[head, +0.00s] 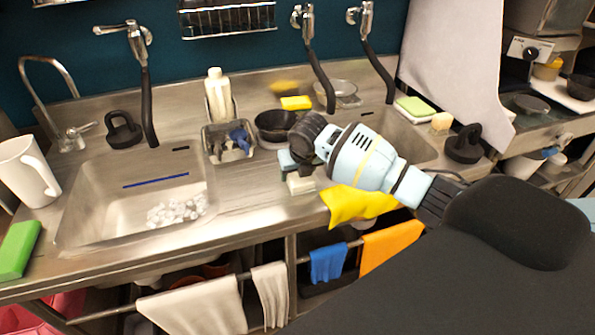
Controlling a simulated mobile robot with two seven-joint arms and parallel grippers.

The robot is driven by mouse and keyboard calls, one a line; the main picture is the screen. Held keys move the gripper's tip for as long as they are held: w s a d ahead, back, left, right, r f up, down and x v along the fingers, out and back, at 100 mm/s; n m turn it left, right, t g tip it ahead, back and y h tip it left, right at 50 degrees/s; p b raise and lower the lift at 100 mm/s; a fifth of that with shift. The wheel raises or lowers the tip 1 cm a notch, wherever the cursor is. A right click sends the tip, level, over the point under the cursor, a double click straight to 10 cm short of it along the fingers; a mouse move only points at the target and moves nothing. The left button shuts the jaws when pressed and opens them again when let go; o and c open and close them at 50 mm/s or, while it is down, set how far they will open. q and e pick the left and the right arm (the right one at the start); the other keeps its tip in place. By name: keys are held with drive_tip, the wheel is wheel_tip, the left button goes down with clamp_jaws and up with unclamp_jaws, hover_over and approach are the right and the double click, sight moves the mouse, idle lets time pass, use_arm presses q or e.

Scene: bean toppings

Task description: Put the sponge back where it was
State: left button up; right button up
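My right arm comes in from the lower right, and its gripper (297,171) is low over the counter strip between the two sinks. Its wrist hides most of the fingers, so I cannot tell whether they hold anything. A small pale block (300,184) is right at the fingertips. Several sponge-like blocks show: a green one (18,250) at the left front edge, a yellow one (296,102) behind the black bowl, a green-topped one (415,107) behind the right sink, and a small tan one (441,121) beside it. My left gripper is out of view.
The left sink (90,205) holds clear ice-like pieces. A metal caddy (228,153), white bottle (219,95) and black bowl (275,125) stand between the sinks. A yellow cloth (355,205) hangs over the front edge. A white mug (27,170) stands at left.

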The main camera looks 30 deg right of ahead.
drive_tip(key=o, duration=0.4)
drive_tip(key=shift+s+r, duration=0.1)
drive_tip(key=shift+r, duration=0.45)
drive_tip(key=v, duration=1.1)
drive_tip(key=shift+s+a, duration=0.1)
drive_tip(key=shift+s, duration=0.1)
